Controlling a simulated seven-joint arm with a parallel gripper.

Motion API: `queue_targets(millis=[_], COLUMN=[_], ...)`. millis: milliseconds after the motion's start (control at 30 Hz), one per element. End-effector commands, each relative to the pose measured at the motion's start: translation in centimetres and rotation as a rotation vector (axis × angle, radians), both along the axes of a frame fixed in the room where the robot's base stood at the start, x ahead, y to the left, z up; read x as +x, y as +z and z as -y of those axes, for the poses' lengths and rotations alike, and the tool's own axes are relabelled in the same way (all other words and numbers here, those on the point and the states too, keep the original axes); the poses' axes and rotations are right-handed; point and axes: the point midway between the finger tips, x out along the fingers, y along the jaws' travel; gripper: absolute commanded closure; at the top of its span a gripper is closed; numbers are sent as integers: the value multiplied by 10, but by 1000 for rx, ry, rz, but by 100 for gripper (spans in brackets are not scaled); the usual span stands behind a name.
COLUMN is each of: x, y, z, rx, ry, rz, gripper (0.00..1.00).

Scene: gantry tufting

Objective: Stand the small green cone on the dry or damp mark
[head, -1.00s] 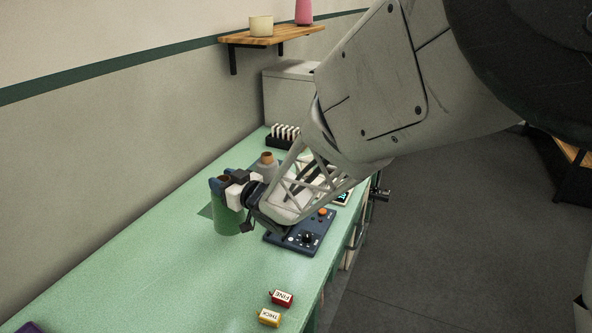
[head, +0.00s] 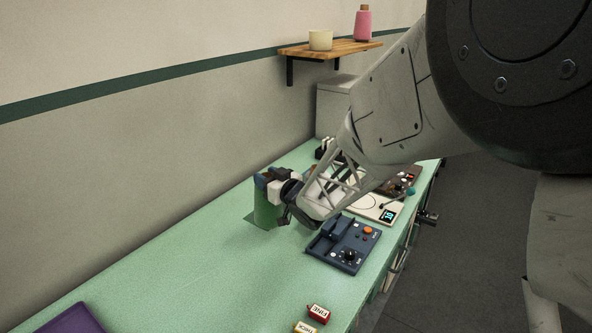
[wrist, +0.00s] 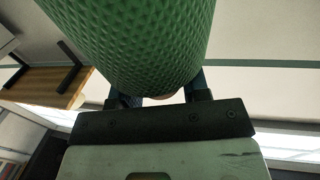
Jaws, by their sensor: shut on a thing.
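The green cone (head: 265,208) is in my gripper (head: 268,182), near the wall side of the bench in the head view. My gripper is shut on its upper part, and the cone looks upright. Its lower end is over or on a darker green patch (head: 259,221) of the bench top; I cannot tell whether it touches. In the wrist view the textured green cone (wrist: 140,40) fills the upper middle, between the fingers. I cannot make out a dry or damp label on any mark.
A dark blue device (head: 343,243) with knobs sits right of the cone. A pale scale-like device (head: 374,206) is behind it. Red FINE (head: 318,313) and yellow THICK (head: 305,327) blocks lie in front. A purple item (head: 72,318) lies front left.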

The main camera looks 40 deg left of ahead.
Motion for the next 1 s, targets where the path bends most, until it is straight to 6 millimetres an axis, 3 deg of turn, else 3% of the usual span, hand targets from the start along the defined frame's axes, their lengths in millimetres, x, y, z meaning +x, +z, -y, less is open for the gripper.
queue_targets(millis=[600,1000], x=[47,53], y=[-6,-7], z=[-61,-68], rx=[2,1], ry=[0,0], rz=[2,1], gripper=[100,100])
